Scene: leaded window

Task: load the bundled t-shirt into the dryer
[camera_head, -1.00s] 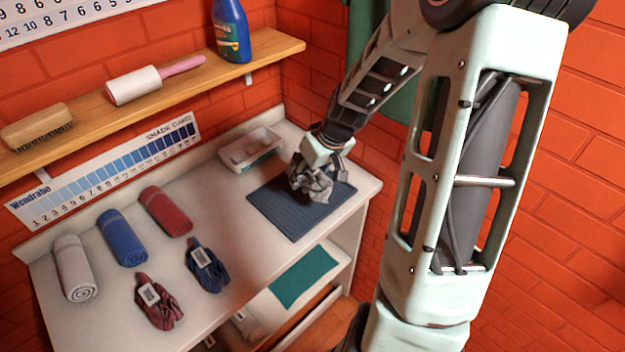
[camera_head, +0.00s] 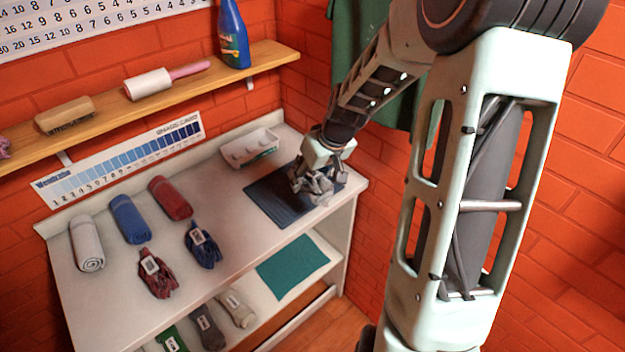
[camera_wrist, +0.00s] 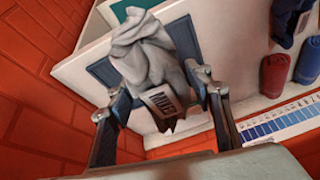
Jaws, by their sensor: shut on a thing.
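The bundled t-shirt (camera_head: 319,187) is a crumpled grey cloth over the dark mat (camera_head: 270,203) at the right end of the counter. My gripper (camera_head: 316,175) points down and is shut on it. In the wrist view the grey bundle (camera_wrist: 143,50) sits between the two fingers of my gripper (camera_wrist: 152,82), with a white printed tag (camera_wrist: 163,100) facing the camera. The mat (camera_wrist: 183,36) shows behind it. I cannot tell whether the bundle touches the mat. No dryer is in view.
A white tray (camera_head: 249,149) stands behind the mat. Rolled towels, such as the blue one (camera_head: 129,219), and tagged dark red (camera_head: 157,273) and navy (camera_head: 203,244) bundles lie left. A wooden shelf (camera_head: 180,90) runs above. A lower shelf holds a green cloth (camera_head: 293,266).

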